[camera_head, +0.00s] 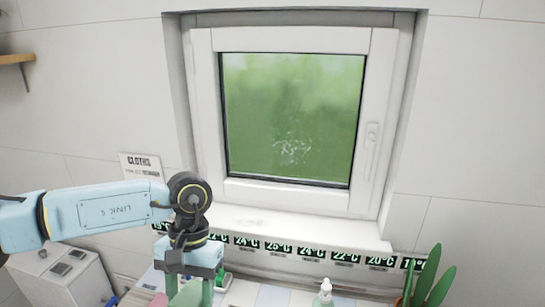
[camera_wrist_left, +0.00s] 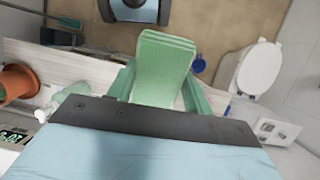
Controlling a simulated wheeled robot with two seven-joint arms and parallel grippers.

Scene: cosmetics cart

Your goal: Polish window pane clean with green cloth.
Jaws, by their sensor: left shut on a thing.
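The window pane (camera_head: 300,110) sits in a white frame on the back wall, with a blurred green view behind it. A whitish smudge (camera_head: 291,149) shows on its lower middle. My left gripper (camera_head: 190,292) hangs low at the left, below the sill and apart from the pane. In the left wrist view, the green folded cloth (camera_wrist_left: 163,62) is held between the green fingers of my left gripper (camera_wrist_left: 160,85). The cloth is hard to tell from the fingers in the head view. My right gripper is not in view.
The white sill (camera_head: 290,225) is clear, with temperature labels (camera_head: 280,248) along the edge below it. A pump bottle (camera_head: 324,293) and a green plant (camera_head: 428,280) stand at the lower right. A white cabinet (camera_head: 62,280) is at the lower left.

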